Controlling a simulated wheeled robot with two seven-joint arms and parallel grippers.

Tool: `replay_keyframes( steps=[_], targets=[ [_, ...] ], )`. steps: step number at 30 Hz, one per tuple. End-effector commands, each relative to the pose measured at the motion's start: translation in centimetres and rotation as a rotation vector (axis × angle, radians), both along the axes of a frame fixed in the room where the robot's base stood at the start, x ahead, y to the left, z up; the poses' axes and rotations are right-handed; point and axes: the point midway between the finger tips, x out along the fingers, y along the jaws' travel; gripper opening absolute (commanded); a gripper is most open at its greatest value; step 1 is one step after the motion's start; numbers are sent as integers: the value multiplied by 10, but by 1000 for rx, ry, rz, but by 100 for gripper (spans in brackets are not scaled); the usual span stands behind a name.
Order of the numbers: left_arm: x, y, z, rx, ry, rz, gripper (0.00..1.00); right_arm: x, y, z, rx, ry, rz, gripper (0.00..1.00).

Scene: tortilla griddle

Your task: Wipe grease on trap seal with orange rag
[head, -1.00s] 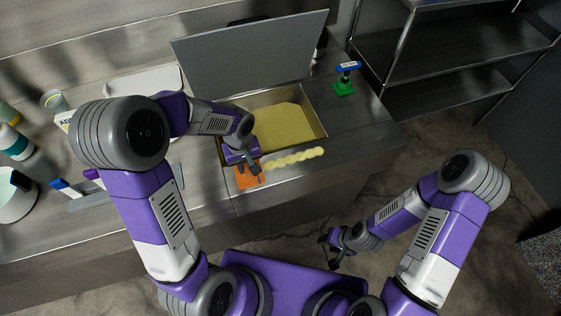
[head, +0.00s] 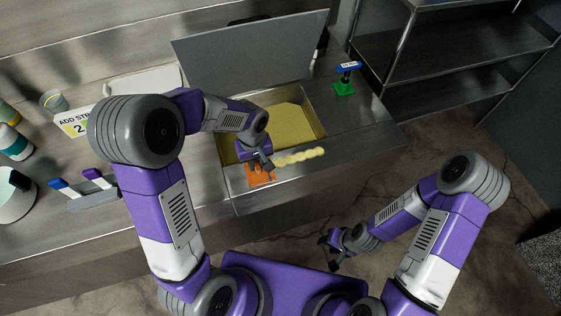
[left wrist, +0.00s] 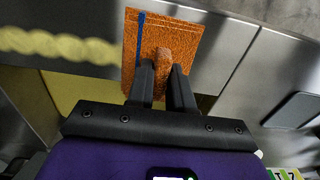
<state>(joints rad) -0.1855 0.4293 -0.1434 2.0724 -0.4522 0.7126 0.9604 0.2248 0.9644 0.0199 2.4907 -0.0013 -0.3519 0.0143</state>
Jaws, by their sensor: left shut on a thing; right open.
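The orange rag (head: 258,176) lies on the steel counter in front of the open trap. My left gripper (head: 266,162) is shut on a raised fold of the rag; the left wrist view shows the rag (left wrist: 188,32) between the fingers (left wrist: 162,82). A pale yellow strip of grease (head: 302,157) runs along the trap's front edge, to the right of the rag. It also shows in the left wrist view (left wrist: 55,45). The trap (head: 318,118) holds yellow contents, and its grey lid (head: 245,55) stands open behind. My right gripper (head: 335,252) is open and empty, in front of the counter.
A blue-handled tool on a green base (head: 345,83) stands right of the trap. A holder with blue and purple handled tools (head: 92,200), bottles (head: 15,142) and a sign (head: 75,121) are at the left. Steel shelves (head: 450,60) stand at the right.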

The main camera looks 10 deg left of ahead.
Motion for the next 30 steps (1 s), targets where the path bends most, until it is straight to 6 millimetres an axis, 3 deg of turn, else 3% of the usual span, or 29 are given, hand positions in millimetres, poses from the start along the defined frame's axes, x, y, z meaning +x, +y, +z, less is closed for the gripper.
replay_keyframes(
  steps=[1, 2, 4, 30],
  targets=[
    [-1, -1, -3, -2, 5, -2, 0, 0, 0, -1, 0, 0, 0, 43],
    [-2, -1, -3, -2, 5, -2, 22, 0, 0, -1, 0, 0, 0, 43],
    [-2, -1, -3, -2, 5, -2, 31, 0, 0, -1, 0, 0, 0, 43],
    [-1, 0, 5, 0, 2, -1, 28, 0, 0, 4, 0, 0, 0, 43]
  ],
)
